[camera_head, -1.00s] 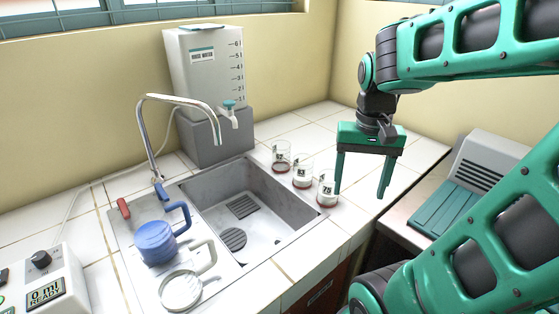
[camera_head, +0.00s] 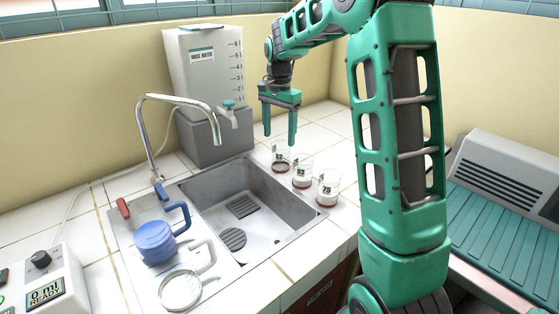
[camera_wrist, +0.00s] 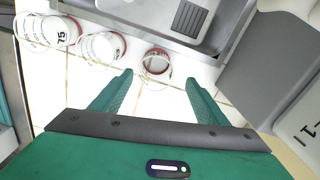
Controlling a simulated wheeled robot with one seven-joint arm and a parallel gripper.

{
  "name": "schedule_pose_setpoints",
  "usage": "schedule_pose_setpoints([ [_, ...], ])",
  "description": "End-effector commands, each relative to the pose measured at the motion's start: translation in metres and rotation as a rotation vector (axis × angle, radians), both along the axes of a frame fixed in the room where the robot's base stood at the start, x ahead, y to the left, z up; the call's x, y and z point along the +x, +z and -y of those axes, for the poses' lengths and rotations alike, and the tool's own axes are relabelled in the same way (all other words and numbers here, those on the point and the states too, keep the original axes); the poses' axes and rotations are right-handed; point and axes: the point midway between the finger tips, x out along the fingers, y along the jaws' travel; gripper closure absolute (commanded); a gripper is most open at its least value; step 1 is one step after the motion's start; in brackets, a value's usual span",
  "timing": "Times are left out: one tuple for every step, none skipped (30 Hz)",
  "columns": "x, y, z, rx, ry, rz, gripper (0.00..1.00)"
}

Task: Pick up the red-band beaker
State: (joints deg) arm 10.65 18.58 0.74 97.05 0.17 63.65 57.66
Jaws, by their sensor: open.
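Three clear glass beakers with red bands near their bases stand in a row on the white tiles right of the sink: a far one (camera_head: 282,161), a middle one (camera_head: 302,177) and a near one (camera_head: 327,194). I cannot tell which one the task names. My gripper (camera_head: 280,140) is open and empty, pointing down above the far beaker. In the wrist view the far beaker (camera_wrist: 156,63) lies just beyond the gap between my fingertips (camera_wrist: 159,78). The middle beaker (camera_wrist: 103,47) and near beaker (camera_wrist: 60,31) are to its left.
The sink (camera_head: 275,205) lies left of the beakers. A grey-green device (camera_head: 500,190) is at the right.

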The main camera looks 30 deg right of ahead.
Motion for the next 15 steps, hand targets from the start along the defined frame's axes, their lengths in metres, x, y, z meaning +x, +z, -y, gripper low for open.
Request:
schedule_pose_setpoints([
  [-0.001, -0.008, 0.0, 0.0, 0.0, -0.002, 0.32],
  [-0.001, -0.013, 0.0, 0.0, 0.0, -0.002, 0.32],
  [-0.002, -0.02, 0.0, 0.001, 0.0, -0.004, 0.32],
  [-0.001, -0.024, 0.0, 0.0, 0.001, -0.003, 0.32],
  [-0.001, -0.028, 0.0, 0.0, 0.001, -0.003, 0.32],
  [-0.001, -0.033, 0.0, 0.0, 0.001, -0.003, 0.32],
  [-0.001, -0.036, 0.0, 0.0, 0.001, -0.002, 0.32],
  [-0.001, -0.038, 0.0, 0.0, 0.001, -0.002, 0.32],
  [-0.002, -0.041, 0.0, 0.0, 0.001, -0.001, 0.32],
  [-0.002, -0.042, 0.0, 0.0, 0.001, -0.001, 0.32],
  [-0.002, -0.043, 0.0, 0.0, 0.001, -0.001, 0.32],
  [-0.002, -0.045, 0.0, 0.0, 0.001, -0.001, 0.32],
  [-0.002, -0.047, 0.0, 0.0, 0.001, -0.001, 0.32],
  [-0.003, -0.049, 0.001, 0.0, 0.001, -0.001, 0.32],
  [-0.004, -0.054, 0.001, 0.0, 0.001, -0.002, 0.32],
])
